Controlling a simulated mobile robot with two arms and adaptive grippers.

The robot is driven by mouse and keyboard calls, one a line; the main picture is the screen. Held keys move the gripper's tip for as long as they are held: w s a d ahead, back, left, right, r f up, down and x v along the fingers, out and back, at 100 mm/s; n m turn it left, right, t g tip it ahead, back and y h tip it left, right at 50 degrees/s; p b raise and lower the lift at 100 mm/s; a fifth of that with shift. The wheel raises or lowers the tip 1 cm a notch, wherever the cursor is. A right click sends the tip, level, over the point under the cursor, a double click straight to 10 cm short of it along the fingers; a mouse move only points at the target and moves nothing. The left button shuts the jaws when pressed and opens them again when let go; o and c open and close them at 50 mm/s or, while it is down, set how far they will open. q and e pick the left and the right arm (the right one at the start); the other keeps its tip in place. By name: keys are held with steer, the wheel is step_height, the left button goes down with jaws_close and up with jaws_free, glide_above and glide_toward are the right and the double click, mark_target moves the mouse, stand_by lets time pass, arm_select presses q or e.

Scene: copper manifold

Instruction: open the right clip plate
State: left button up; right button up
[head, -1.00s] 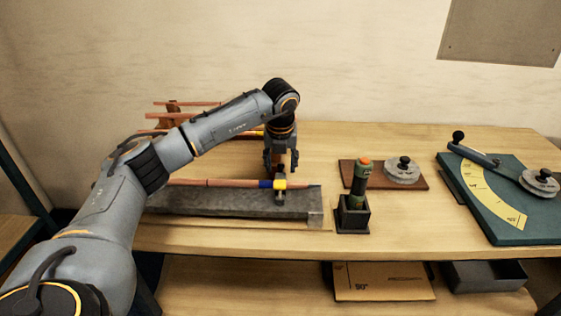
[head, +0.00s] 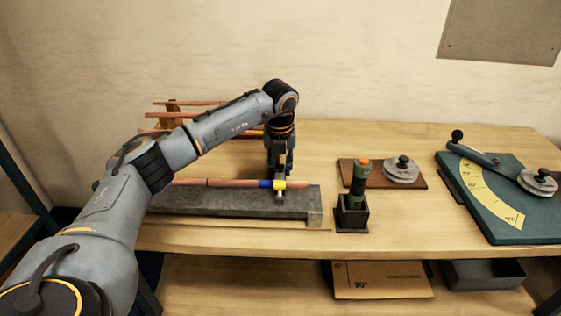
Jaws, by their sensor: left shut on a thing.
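A copper pipe (head: 210,182) lies along a long grey block (head: 225,202) near the front of the bench. Toward the pipe's right end is a blue band (head: 264,184) with the yellow right clip plate (head: 280,185) beside it, on a small metal stand. My left gripper (head: 279,172) points down from above and is shut on the yellow clip plate. Its fingers hide the plate's far side. The clip plate looks to be still over the pipe. My right gripper is not in view.
A black holder (head: 352,217) with a green, orange-topped tool (head: 359,178) stands right of the block. Behind it is a brown board (head: 345,174) with a grey disc (head: 401,170). A teal bending plate (head: 487,219) lies at the right. More copper pipes (head: 190,103) are behind my arm.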

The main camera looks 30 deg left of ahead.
arm_select(q)
steer(key=shift+s+d+f+g, duration=0.2)
steer(key=shift+s+f+g, duration=0.15)
steer(key=shift+g, duration=0.05)
steer(key=shift+w+r+h+p, duration=0.1)
steer(key=shift+r+h+p, duration=0.15)
steer(key=shift+p, duration=0.3)
steer(key=shift+w+a+r+g+p, duration=0.1)
steer(key=shift+w+a+g+p, duration=0.15)
steer(key=shift+g+p, duration=0.2)
steer(key=shift+w+h, duration=0.1)
steer(key=shift+h, duration=0.15)
steer(key=shift+a, duration=0.1)
